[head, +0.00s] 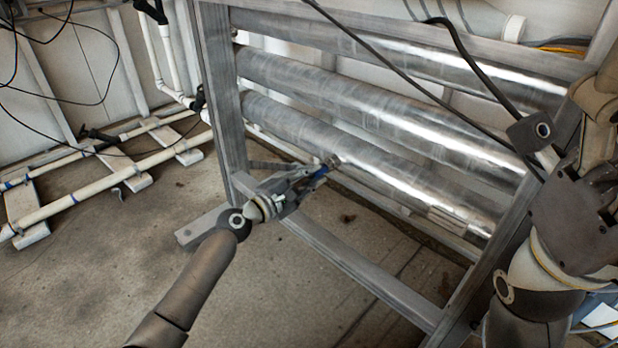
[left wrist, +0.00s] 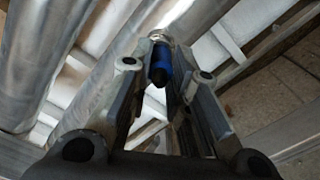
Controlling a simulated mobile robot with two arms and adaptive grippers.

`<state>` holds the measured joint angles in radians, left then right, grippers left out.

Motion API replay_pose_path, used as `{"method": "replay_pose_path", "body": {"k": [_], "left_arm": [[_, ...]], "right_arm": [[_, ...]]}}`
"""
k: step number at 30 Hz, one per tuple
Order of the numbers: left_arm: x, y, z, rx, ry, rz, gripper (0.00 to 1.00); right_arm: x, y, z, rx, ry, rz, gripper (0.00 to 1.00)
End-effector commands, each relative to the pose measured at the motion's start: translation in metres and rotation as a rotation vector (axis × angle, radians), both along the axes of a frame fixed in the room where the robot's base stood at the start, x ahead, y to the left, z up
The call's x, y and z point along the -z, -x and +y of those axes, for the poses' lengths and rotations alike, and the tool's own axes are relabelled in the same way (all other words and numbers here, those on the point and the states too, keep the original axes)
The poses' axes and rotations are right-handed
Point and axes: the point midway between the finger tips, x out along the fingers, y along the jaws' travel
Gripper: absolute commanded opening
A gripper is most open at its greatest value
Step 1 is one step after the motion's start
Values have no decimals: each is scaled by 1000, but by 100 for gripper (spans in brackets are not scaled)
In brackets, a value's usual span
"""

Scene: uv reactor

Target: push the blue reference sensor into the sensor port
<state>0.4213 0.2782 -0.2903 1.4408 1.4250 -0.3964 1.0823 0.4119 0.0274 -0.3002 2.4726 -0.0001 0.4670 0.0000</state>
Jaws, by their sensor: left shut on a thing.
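The blue reference sensor (head: 320,173) is a small blue cylinder at the lowest big metal tube in the head view. In the left wrist view the sensor (left wrist: 161,60) has a dark near end, and its far end meets a light metal fitting, the sensor port (left wrist: 160,37). The port (head: 333,161) sits on the tube's side. I cannot tell how deep the sensor sits in it. My left gripper (head: 312,179) is shut on the sensor, with a finger on either side of it.
Several large shiny tubes (head: 360,105) run across a grey metal frame (head: 222,95). The frame's lower bar (head: 365,275) passes close to my left gripper. Dark cables hang in front of the tubes. White pipes (head: 90,190) lie on the floor at left.

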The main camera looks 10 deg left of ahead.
Motion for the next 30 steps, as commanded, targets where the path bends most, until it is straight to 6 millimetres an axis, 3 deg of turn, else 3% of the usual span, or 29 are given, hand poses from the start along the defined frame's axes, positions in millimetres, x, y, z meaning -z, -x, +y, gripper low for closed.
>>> {"method": "replay_pose_path", "body": {"k": [2, 3, 8, 20, 26, 30], "left_arm": [[-1, 0, -1, 1, 1, -2, 0], [-1, 0, -1, 1, 1, -2, 22], [-1, 0, 0, 0, 1, -1, 42], [1, 4, 3, 0, -1, 1, 43], [1, 26, 17, 1, -3, 0, 43], [2, 50, 33, 1, -3, 2, 43]], "right_arm": [[0, 0, 0, 0, -1, -2, 72], [0, 0, 0, 0, -1, -2, 72], [0, 0, 0, 0, -1, -2, 72], [2, -3, -1, 0, -2, 10, 72], [2, -2, 0, 0, -1, 8, 72], [2, -2, 0, 1, 0, 7, 72]]}}
